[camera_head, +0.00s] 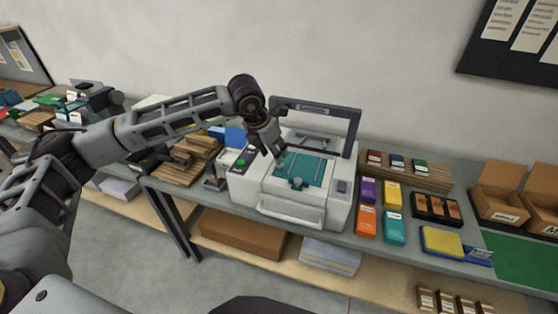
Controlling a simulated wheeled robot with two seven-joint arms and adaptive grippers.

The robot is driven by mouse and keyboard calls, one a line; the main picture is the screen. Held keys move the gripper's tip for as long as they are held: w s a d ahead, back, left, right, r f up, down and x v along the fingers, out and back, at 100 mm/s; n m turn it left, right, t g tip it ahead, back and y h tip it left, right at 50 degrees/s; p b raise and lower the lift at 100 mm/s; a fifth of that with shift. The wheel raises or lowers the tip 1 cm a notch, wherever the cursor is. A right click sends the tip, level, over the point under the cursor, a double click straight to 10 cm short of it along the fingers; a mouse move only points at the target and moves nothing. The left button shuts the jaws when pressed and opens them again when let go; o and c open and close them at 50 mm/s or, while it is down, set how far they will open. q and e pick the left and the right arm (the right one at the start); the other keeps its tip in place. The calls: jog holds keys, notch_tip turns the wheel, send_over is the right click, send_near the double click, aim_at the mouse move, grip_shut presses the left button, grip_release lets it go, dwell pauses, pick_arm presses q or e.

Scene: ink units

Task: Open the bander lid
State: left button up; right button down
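The bander (255,190) is a white box-shaped machine in the middle of the bench, with a teal bed in its top and a handle bar on its front. A dark grey frame with a label on its top bar, which looks like the lid (354,130), stands raised at the back of the machine. My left arm reaches in from the left. My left gripper (279,157) points down at the left back part of the teal bed, in front of the raised frame. Its fingers are small and dark, and I cannot tell whether they touch anything. My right gripper is out of view.
Purple, yellow, orange and teal boxes (367,222) stand close to the bander's right. A wooden rack (428,178) sits behind them. Wooden pieces (185,160) lie to the left. A lower shelf holds a brown box (240,233). Cardboard bins (500,195) are at the far right.

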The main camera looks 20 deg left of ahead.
pick_arm(q)
jog(key=shift+p+x, duration=0.55)
jog(key=shift+x, duration=2.9)
jog(key=shift+c, duration=0.4)
grip_shut()
